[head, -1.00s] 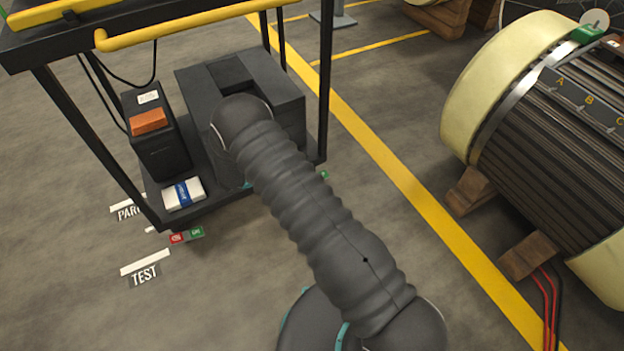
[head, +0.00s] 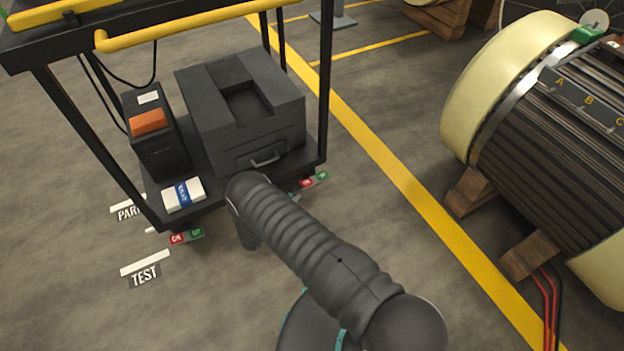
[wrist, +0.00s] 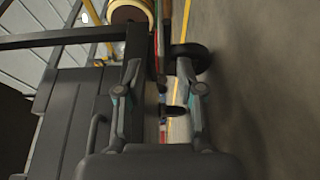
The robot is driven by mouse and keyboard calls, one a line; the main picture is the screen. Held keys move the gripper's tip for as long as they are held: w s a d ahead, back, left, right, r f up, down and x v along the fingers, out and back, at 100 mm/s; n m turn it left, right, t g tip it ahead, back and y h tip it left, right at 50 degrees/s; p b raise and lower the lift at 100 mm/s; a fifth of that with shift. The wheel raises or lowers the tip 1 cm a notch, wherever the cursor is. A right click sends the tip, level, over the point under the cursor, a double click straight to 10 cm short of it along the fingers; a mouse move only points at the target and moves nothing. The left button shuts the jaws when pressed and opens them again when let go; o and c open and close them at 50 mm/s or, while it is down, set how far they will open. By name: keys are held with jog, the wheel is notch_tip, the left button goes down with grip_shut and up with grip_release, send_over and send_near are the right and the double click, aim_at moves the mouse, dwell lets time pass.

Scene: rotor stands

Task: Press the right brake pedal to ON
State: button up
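A small dark part (wrist: 172,112) and a bit of red show between the fingers, too small to name surely. My arm hides most of the gripper in the head view.
A grey case (head: 285,95) and an orange-topped box (head: 160,150) rest on the cart's shelf. A large motor (head: 545,130) stands right, beyond the yellow line.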

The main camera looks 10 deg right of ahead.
aim_at(312, 178)
jog(key=x, duration=1)
jog(key=shift+s, duration=0.1)
grip_shut()
